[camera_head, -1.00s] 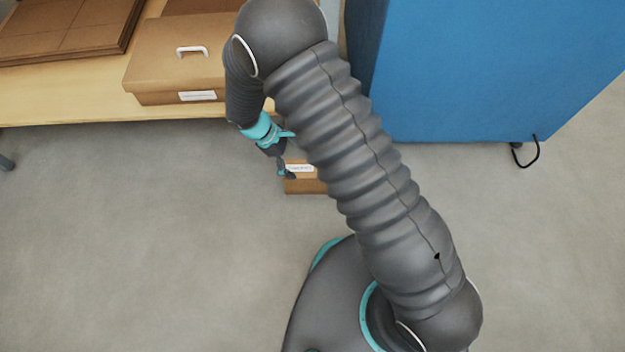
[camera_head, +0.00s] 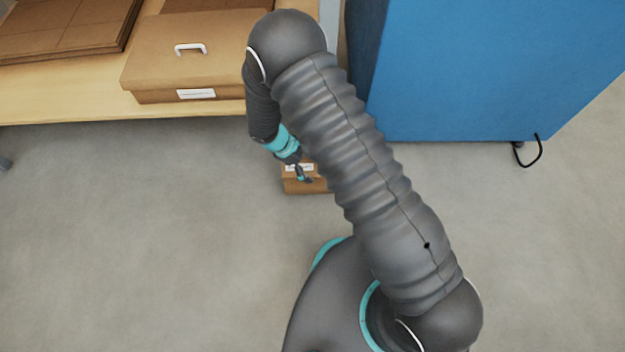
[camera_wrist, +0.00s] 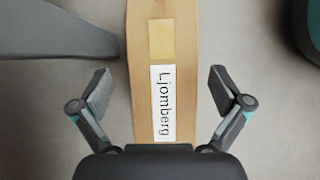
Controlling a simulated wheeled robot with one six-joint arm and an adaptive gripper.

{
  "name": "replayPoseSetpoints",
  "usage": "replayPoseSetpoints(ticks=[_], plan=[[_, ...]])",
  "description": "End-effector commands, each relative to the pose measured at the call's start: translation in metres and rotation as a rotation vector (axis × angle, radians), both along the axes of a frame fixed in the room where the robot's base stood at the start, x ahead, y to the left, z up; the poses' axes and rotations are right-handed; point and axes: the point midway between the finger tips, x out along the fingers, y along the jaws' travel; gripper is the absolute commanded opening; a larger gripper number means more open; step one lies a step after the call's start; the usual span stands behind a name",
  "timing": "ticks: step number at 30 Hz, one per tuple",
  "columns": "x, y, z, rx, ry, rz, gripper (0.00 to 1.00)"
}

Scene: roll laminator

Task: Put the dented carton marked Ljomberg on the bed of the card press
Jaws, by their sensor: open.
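The carton marked Ljomberg (camera_head: 294,185) stands on the grey floor below the table's right end, partly hidden by my arm. In the wrist view the carton (camera_wrist: 184,40) is a brown box with a white Ljomberg label (camera_wrist: 162,104) and a yellowish patch above it. My gripper (camera_wrist: 160,78) is open, with one finger on each side of the carton and gaps of floor between. It also shows at the carton in the head view (camera_head: 304,177). I cannot tell whether it touches the carton. I cannot make out a dent. No card press is clearly identifiable.
A wooden table (camera_head: 60,111) at the upper left bears a brown lidded box (camera_head: 150,60) with a white handle and label, and flat brown sheets (camera_head: 75,25). A big blue block (camera_head: 480,75) with a black cable (camera_head: 538,152) stands at the upper right.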

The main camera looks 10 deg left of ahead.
Motion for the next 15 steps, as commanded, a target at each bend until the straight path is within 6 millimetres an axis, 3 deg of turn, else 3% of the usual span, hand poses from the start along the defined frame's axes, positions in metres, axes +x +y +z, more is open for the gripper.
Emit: replayPoseSetpoints(ticks=[9,15], plan=[[0.002,-0.024,-0.035,0.0,0.001,-0.002,1.0],[0.003,-0.026,-0.037,0.0,0.0,-0.001,1.0]])
